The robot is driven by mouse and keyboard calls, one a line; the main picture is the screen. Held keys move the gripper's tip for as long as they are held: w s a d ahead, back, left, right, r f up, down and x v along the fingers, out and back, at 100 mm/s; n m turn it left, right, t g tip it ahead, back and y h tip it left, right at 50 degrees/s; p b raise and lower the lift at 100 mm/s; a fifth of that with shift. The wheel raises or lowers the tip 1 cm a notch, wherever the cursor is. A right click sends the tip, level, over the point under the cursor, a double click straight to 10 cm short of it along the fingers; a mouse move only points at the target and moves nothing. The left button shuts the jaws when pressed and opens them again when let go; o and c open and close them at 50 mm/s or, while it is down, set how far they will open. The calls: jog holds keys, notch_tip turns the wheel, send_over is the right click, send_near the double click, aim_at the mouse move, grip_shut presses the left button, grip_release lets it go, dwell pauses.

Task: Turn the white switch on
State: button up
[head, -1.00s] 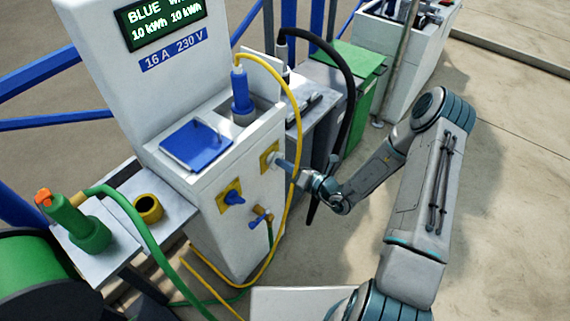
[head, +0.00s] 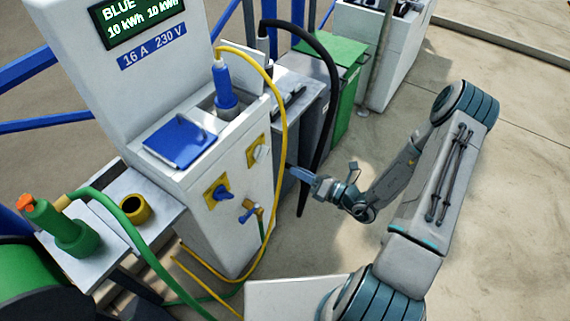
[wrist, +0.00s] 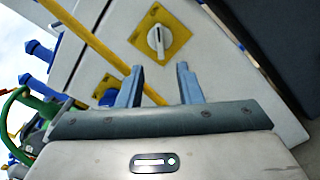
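The white switch (head: 259,153) is a round knob with a ridge handle on a yellow square plate, on the front of the white power pedestal (head: 228,235). In the wrist view the white switch (wrist: 158,39) is unobstructed, with its handle running nearly up and down in the picture. My gripper (head: 290,171) is to the right of the switch in the head view and apart from it. In the wrist view my gripper (wrist: 160,80) has its two blue-grey fingers spread, with nothing between them.
A blue switch (head: 220,192) on a yellow plate is lower left of the white one, with a blue-handled tap (head: 250,211) beside it. A yellow cable (head: 283,110) hangs from a blue plug (head: 225,85) across the pedestal front. A black hose (head: 331,95) hangs behind my gripper.

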jog(key=shift+v, duration=1.65)
jog(key=s+a+r+n+g+h+p, duration=0.2)
jog(key=s+r+n+g, duration=0.3)
jog(key=r+n+g, duration=0.4)
jog(key=s+a+r+n+g+h+p, duration=0.1)
jog(key=s+a+r+n+g+p, duration=0.2)
jog(key=s+r+n, duration=0.65)
jog(key=d+r+n+t+h+p, duration=0.1)
jog(key=d+r+n+t+h, duration=0.1)
jog(key=d+r+n+h, duration=0.2)
jog(key=s+d+r+n+t+h+p, duration=0.1)
jog(key=d+r+n+h, duration=0.3)
jog(key=r+n+h, duration=0.3)
notch_tip(320, 180, up, 3)
jog(key=n, duration=0.5)
jog(key=shift+s+t+p, duration=0.25)
jog(key=shift+t+p, duration=0.05)
jog(key=shift+t, duration=0.1)
jog(key=shift+d+r, duration=0.15)
jog(key=shift+d, duration=0.1)
